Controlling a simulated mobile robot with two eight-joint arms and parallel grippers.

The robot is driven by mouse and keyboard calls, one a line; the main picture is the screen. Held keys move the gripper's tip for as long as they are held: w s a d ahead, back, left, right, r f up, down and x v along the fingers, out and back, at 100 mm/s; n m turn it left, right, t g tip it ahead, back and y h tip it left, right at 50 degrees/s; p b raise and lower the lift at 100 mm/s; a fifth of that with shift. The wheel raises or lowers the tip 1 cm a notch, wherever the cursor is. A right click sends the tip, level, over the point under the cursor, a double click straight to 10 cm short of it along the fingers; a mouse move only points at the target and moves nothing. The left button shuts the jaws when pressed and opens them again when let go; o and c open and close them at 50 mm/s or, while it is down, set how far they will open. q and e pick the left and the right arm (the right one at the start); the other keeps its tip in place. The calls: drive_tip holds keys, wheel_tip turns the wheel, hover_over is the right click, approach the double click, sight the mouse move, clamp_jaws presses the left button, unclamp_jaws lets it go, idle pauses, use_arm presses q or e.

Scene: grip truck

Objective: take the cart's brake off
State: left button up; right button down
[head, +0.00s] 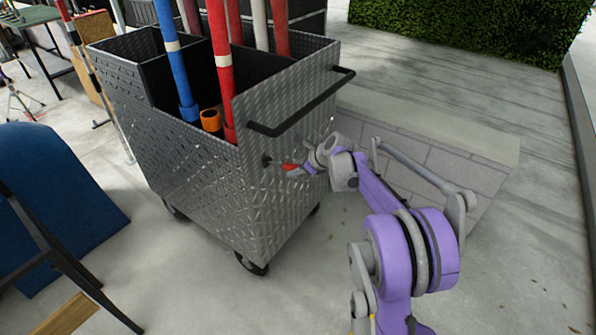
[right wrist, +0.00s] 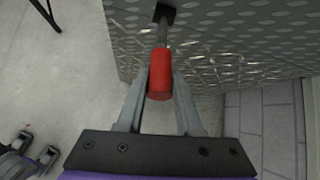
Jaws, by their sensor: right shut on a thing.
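The cart (head: 200,170) is a grey diamond-plate metal box on casters, with a black push bar (head: 305,105) on its near right end. A brake lever with a red grip (head: 289,167) sticks out of that end below the bar. My right gripper (head: 302,168) reaches it from the right. In the right wrist view the red grip (right wrist: 160,80) lies between the two fingers (right wrist: 159,92), which are shut on it. The lever's grey shaft runs to a black mount (right wrist: 165,13) on the cart's plate wall (right wrist: 240,40). My left gripper is not in view.
Blue, red and white poles (head: 222,70) stand in the cart, with an orange roll (head: 210,120). A blue panel (head: 60,200) and a black-framed chair stand at left. A low paved step (head: 430,150) lies behind my right arm. Concrete in front of the cart is clear.

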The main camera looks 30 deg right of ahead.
drive_tip(key=shift+w+a+r+g+h+p, duration=0.1)
drive_tip(key=shift+w+r+g+h+p, duration=0.2)
drive_tip(key=shift+r+g+p, duration=0.35)
drive_tip(key=shift+w+a+r+g+h+p, duration=0.1)
drive_tip(key=shift+w+r+g+h+p, duration=0.2)
drive_tip(key=shift+r+g, duration=0.5)
drive_tip(key=shift+r, duration=0.1)
drive_tip(key=c, duration=0.6)
unclamp_jaws()
drive_tip(key=p+v, duration=0.1)
drive_tip(key=v, duration=0.9)
drive_tip(key=shift+s+r, duration=0.2)
drive_tip(key=shift+r, duration=0.05)
